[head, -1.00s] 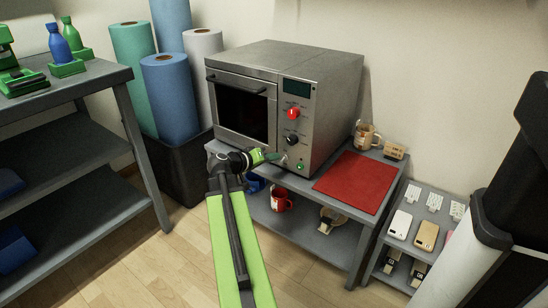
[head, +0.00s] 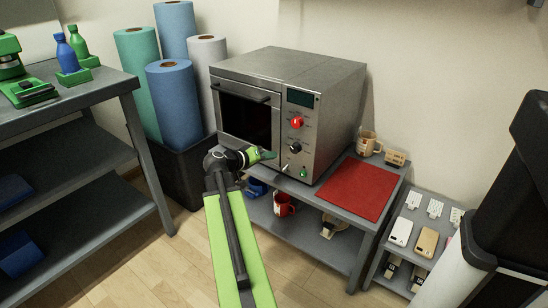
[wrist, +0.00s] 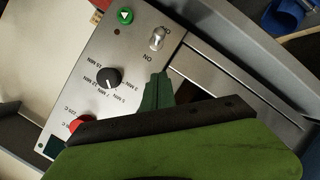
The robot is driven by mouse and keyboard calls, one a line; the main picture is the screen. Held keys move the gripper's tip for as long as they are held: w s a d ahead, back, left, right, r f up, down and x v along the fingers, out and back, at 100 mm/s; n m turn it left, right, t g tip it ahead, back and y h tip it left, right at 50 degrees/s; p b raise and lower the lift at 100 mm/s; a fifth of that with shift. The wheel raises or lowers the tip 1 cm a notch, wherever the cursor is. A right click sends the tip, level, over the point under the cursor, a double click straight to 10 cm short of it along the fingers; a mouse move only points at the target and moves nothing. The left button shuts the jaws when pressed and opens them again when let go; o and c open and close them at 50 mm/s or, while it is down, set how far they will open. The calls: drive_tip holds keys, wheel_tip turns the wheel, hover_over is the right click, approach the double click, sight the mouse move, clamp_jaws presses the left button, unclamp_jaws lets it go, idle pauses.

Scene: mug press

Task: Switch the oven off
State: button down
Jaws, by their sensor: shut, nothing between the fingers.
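The oven (head: 328,108) is a steel box with a dark glass door, standing on a grey shelf unit. Its panel has a red knob (head: 297,123), a black knob (head: 295,147), a small toggle switch (head: 285,168) and a green button (head: 304,173). In the wrist view the silver toggle switch (wrist: 157,39) sits between the printed words OFF and ON; I cannot tell which way its lever points. My gripper (head: 271,155) is shut and empty, in front of the oven's lower front. In the wrist view its green fingertips (wrist: 158,78) are near the switch, apart from it in the picture.
A red mat (head: 356,188) lies right of the oven, with a mug (head: 368,144) behind it. A red mug (head: 283,205) stands on the lower shelf. Coloured rolls (head: 173,100) stand in a dark bin at left. Floor shows in front.

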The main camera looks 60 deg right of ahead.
drive_tip(key=w+a+b, duration=0.2)
drive_tip(key=w+a, duration=0.2)
drive_tip(key=a, duration=0.5)
drive_tip(key=shift+a+f, duration=0.15)
drive_tip(key=shift+f, duration=0.2)
drive_tip(key=w+a+n+t+y+p, duration=0.1)
drive_tip(key=w+a+n+t+p, duration=0.35)
drive_tip(key=w+a, duration=1.3)
drive_tip(key=a+f+n+y+p, duration=0.1)
drive_tip(key=a+f+n+y, duration=0.2)
drive_tip(key=a, duration=0.9)
drive_tip(key=a+f+n+y, duration=0.25)
drive_tip(key=a+y, duration=0.25)
drive_tip(key=a, duration=0.6)
drive_tip(key=a+f+n+y+p, duration=0.15)
drive_tip(key=a+f+y, duration=0.25)
drive_tip(key=a, duration=0.8)
wheel_tip(320, 180, up, 38)
drive_tip(key=n+p, duration=0.1)
drive_tip(key=p, duration=3.6)
drive_tip(key=shift+a+r+p, duration=0.2)
drive_tip(key=shift+a+p, duration=0.1)
drive_tip(key=shift+a, duration=0.15)
